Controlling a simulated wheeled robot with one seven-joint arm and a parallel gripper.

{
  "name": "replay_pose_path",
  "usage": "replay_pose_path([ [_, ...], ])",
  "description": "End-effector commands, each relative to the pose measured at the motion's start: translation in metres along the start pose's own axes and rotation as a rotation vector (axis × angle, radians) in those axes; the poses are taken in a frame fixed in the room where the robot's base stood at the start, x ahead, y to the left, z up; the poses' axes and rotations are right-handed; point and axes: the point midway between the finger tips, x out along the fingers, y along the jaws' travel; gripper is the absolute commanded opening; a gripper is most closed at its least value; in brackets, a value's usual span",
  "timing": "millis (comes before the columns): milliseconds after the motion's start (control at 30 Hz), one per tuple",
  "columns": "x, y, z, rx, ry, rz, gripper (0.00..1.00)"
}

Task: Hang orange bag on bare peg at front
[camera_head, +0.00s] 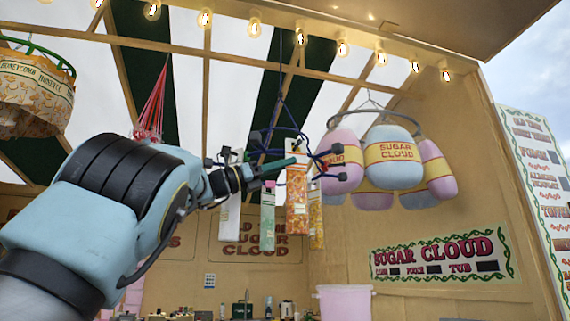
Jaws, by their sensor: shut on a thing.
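An orange bag (297,209) with a pale top hangs upright just right of my gripper (271,170). My gripper reaches in from the left, its slim dark and teal end close to the bag's top. It is shut, seemingly on this bag; the exact contact is too small to see. Behind is a dark blue hanging rack (284,131) with several pegs tipped with dark ends, hung from the roof. I cannot tell which front peg is bare, or whether the orange bag touches one.
A green bag (268,222), a white bag (230,215) and another orange bag (316,226) hang on the rack. A honeycomb basket (36,92) hangs upper left. A pink tub (344,302) stands below.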

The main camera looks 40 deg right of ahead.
Motion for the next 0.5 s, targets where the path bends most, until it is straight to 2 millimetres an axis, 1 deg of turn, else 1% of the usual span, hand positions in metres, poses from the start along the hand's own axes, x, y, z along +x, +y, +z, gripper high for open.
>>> replay_pose_path([
  [500, -0.0015, -0.0006, -0.0031, 0.001, 0.0, -0.001, 0.0],
])
